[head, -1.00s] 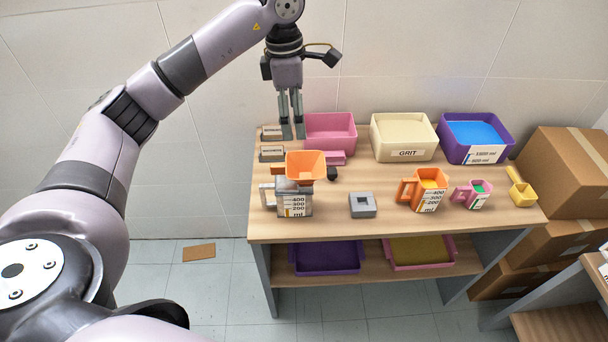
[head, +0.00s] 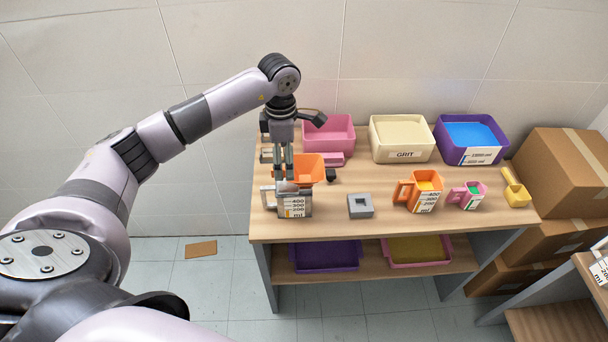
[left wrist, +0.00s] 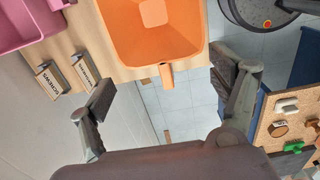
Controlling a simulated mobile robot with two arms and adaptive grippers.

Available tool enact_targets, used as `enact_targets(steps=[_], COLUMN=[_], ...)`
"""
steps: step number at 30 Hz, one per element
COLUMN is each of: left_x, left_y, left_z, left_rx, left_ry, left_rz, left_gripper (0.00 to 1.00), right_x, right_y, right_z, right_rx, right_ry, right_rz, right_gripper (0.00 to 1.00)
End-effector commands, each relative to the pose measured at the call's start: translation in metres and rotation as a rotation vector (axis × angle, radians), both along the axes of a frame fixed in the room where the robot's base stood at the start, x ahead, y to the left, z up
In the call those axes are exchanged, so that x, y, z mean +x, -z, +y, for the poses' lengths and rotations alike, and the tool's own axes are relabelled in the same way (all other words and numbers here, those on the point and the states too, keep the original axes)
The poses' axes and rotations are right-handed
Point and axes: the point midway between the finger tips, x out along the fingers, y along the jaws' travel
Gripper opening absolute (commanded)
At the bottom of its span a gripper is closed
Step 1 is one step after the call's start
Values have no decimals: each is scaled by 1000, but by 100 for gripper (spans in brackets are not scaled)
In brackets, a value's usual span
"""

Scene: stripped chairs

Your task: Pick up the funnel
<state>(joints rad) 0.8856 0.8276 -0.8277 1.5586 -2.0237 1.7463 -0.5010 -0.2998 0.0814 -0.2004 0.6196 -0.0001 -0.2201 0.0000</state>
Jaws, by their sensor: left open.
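The orange funnel (head: 309,168) sits on top of a clear-grey measuring jug (head: 296,205) at the left of the table. In the left wrist view, the funnel (left wrist: 152,35) fills the top middle, and its small orange handle (left wrist: 167,75) points toward my gripper. My left gripper (head: 284,176) points down at the funnel's left side. In the left wrist view, my left gripper (left wrist: 163,84) is open and empty, its fingers apart to either side of the handle. The funnel's lower part is hidden. My right gripper is not in view.
Pink (head: 329,131), cream GRIT (head: 402,139) and purple (head: 473,140) bins stand along the back. A grey block (head: 360,206), orange jug (head: 418,192), pink jug (head: 466,196) and yellow scoop (head: 516,192) stand to the right. Cardboard boxes (head: 567,165) are beyond the table.

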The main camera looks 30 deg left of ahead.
Motion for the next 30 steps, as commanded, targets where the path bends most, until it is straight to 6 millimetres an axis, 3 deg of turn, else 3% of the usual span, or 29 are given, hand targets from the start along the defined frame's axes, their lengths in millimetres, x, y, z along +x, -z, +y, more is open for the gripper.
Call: enact_targets(steps=[4,9,18,30], left_x=[-6,-6,-6,-6], left_y=[16,40,47,47], left_z=[2,2,2,2], left_rx=[-1,-1,0,0], left_ry=[-1,0,0,0], left_rz=[7,3,1,1], left_gripper=[84,84,84,57], right_x=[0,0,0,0], right_y=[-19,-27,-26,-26], right_z=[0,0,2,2], right_rx=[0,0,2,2], right_ry=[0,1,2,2], right_rz=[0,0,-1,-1], right_gripper=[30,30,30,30])
